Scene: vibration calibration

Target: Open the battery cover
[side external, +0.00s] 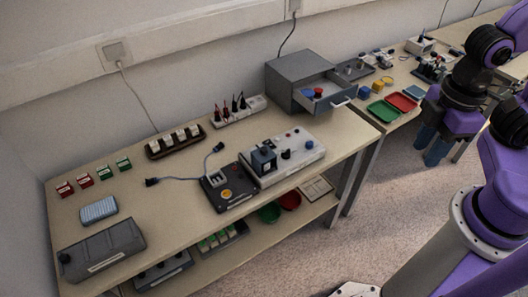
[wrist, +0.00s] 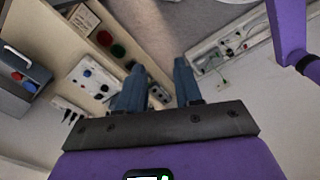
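I cannot pick out a battery cover for certain. A black unit (side external: 232,187) with an orange button lies flat on the table, its cable running left to a dark plug. A light-grey instrument (side external: 290,155) with knobs and a dark block stands against its right side; a pale panel with a blue knob shows in the wrist view (wrist: 93,75). A closed dark grey case (side external: 101,250) lies at the front left. My gripper (side external: 432,150) hangs right of the table, away from these. In the wrist view (wrist: 158,65) its two blue fingers are apart with nothing between them.
A grey cabinet (side external: 301,78) with its drawer pulled out stands at the back. Red and green trays (side external: 383,111) lie on the farther table. A power strip (side external: 238,111), a rack (side external: 175,141) and a light-blue box (side external: 99,209) are on the near table. Bare floor lies between.

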